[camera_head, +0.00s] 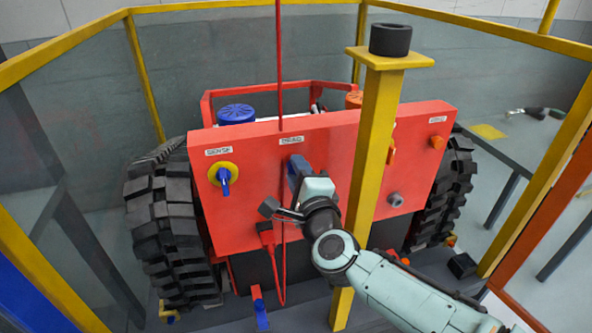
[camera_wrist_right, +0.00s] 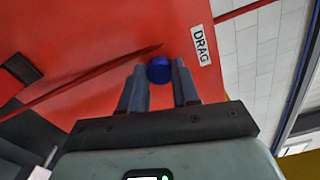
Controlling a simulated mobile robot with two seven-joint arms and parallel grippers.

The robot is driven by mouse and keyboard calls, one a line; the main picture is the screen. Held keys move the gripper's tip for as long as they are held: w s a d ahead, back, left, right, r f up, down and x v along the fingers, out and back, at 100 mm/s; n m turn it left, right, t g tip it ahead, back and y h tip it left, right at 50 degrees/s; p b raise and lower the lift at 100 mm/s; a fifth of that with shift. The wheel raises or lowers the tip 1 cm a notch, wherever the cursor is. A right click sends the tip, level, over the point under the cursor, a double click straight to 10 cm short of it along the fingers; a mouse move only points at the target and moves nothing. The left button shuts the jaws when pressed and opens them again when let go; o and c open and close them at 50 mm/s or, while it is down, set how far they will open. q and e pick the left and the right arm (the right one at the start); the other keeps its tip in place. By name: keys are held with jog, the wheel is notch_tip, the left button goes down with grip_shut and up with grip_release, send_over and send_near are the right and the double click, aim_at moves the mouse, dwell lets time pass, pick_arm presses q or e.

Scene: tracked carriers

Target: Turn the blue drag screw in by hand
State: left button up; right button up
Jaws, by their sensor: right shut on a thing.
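The blue drag screw (camera_wrist_right: 159,69) shows as a round blue head on the red panel (camera_wrist_right: 105,50), beside the DRAG label (camera_wrist_right: 201,45) in the right wrist view. My right gripper (camera_wrist_right: 160,73) has its two dark fingers on either side of the screw head and is shut on it. In the head view my right gripper (camera_head: 296,172) reaches the red panel (camera_head: 335,150) just below the DRAG label (camera_head: 291,140). The screw itself is hidden there behind the fingers. My left gripper is not in view.
A yellow post (camera_head: 375,150) with a black cap (camera_head: 390,39) stands close to the right of my gripper. A thin red rod (camera_head: 279,60) and red cord hang near it. A blue handle on a yellow disc (camera_head: 223,174) sits left. Black tracks (camera_head: 172,225) flank the panel.

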jog(key=m, duration=0.8)
jog(key=shift+m, duration=0.3)
jog(key=o, duration=0.9)
jog(key=shift+s, duration=0.1)
